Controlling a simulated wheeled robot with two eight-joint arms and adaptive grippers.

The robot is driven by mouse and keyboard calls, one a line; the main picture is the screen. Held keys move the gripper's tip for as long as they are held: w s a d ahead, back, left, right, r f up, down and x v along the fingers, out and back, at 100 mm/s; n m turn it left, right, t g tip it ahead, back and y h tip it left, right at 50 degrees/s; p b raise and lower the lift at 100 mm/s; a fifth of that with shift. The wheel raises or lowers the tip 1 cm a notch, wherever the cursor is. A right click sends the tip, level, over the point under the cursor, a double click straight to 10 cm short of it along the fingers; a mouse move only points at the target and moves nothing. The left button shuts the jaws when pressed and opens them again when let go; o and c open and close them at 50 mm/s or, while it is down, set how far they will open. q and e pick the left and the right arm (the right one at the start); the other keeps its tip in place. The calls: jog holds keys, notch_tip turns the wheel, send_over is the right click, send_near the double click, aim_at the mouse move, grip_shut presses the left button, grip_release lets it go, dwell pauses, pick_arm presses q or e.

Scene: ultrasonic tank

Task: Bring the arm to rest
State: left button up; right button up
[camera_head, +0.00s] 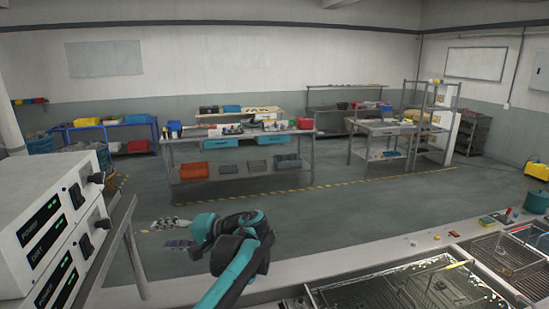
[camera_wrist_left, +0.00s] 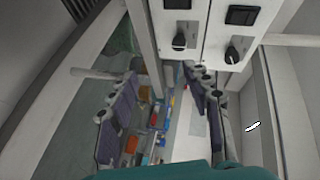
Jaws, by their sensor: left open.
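My left gripper (camera_head: 160,233) is in the head view, left of the middle, at the end of my teal and black arm. Its two fingers are apart and point left, with nothing between them. In the left wrist view the two purple-grey fingers (camera_wrist_left: 158,112) stand apart with a clear gap. It is held in the air; no object touches it. My right gripper is in neither view.
White control units (camera_head: 50,225) with knobs stand close at left; they also show in the left wrist view (camera_wrist_left: 215,25). A tank with wire baskets (camera_head: 440,285) lies at lower right. A workbench (camera_head: 240,140) stands farther back across open floor (camera_head: 330,205).

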pick_arm(q)
jog(key=s+a+f+h+b, duration=0.2)
jog(key=s+f+h+b, duration=0.15)
jog(key=s+f, duration=0.4)
jog(key=s+d+f+t+h+b, duration=0.1)
jog(key=s+d+f+h+b, duration=0.2)
jog(key=f, duration=0.8)
jog(key=s+d+f+t+h+b, duration=0.1)
jog(key=s+d+f+h+b, duration=0.3)
jog(key=s+f+b, duration=0.3)
jog(key=s+d+f+t+h+b, duration=0.1)
jog(key=s+d+f+h+b, duration=0.3)
jog(key=f, duration=1)
jog(key=s, duration=0.3)
jog(key=shift+s+f+t+b, duration=0.4)
